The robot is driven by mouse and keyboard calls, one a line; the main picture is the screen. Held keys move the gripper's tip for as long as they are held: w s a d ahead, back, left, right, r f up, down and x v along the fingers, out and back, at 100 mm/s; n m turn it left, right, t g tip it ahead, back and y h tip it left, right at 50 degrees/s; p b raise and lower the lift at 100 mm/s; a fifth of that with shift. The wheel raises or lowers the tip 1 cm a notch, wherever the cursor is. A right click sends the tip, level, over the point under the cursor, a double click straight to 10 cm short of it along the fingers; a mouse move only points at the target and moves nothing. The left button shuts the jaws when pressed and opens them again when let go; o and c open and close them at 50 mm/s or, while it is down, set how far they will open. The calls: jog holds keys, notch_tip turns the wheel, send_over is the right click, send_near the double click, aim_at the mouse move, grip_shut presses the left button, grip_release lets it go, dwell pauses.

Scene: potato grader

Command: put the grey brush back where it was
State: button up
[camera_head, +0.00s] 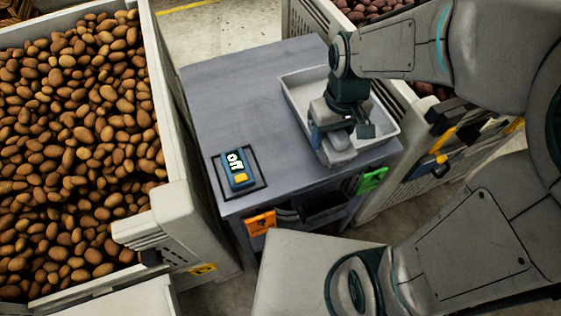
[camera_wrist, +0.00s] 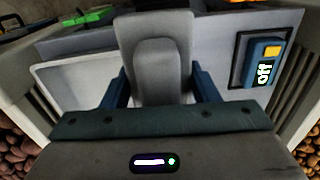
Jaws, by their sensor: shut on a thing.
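My gripper (camera_head: 328,138) is over the white tray (camera_head: 296,92) on the grey table, near the tray's front end. In the wrist view my gripper (camera_wrist: 161,90) has its two blue fingers shut on the grey brush (camera_wrist: 160,55), one on each side. The brush (camera_head: 341,157) also shows below my gripper in the head view, partly hidden by it. I cannot tell whether the brush touches the tray floor. The rest of the visible tray looks empty.
A blue device with a yellow button (camera_head: 239,178) lies inside a dark square outline on the table (camera_head: 225,110), left of the tray. A potato crate (camera_head: 180,200) stands close on the left.

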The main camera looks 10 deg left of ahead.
jog(key=shift+s+a+f, duration=0.25)
jog(key=shift+s+a, duration=0.05)
jog(key=shift+s, duration=0.25)
send_over(280, 154)
notch_tip(280, 154, down, 7)
jog(key=shift+d+r, duration=0.15)
jog(key=shift+r, duration=0.05)
jog(key=shift+f+p, duration=0.35)
jog(key=shift+f, duration=1.7)
jog(key=shift+f, duration=0.15)
jog(key=o, duration=1)
jog(key=shift+c, duration=0.2)
